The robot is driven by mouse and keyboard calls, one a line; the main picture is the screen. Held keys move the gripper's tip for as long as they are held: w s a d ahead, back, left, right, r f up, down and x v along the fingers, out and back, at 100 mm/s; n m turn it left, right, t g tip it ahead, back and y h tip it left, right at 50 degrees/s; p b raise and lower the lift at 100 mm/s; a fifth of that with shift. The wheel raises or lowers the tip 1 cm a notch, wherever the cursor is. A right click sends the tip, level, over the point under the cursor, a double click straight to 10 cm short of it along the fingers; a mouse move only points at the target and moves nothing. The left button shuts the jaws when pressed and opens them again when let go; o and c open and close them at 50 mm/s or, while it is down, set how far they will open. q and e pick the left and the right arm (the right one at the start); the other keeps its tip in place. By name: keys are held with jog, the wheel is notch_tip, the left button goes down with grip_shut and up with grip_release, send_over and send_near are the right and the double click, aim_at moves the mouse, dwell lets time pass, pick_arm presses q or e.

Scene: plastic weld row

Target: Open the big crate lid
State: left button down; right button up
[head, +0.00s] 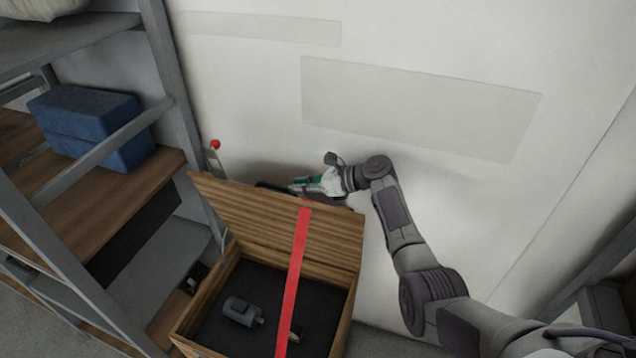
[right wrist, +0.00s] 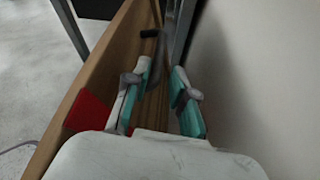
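The big crate (head: 208,292) is a wooden box on the floor at the bottom of the head view. Its slatted lid (head: 250,208) stands raised at the back, leaning away from the opening. A red strap (head: 298,255) runs over the lid and down across the opening. My right gripper (head: 304,185), with teal finger pads, is behind the lid's top edge, close to the wall. In the right wrist view its fingers (right wrist: 160,88) are apart with nothing clearly held between them. The lid (right wrist: 98,72) is beside them on the left; contact cannot be told. My left gripper is out of view.
A grey tool (head: 241,310) and a smaller item lie on the crate's dark floor. A shelf rack (head: 165,60) with a blue box (head: 90,122) stands close on the left. A pale wall (head: 420,60) is behind the crate. A red-knobbed lever (head: 215,145) stands behind the crate.

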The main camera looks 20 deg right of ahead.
jog(key=v, duration=0.5)
jog(key=shift+s+d+r, duration=0.1)
jog(key=shift+s+d, duration=0.05)
jog(key=shift+d, duration=0.1)
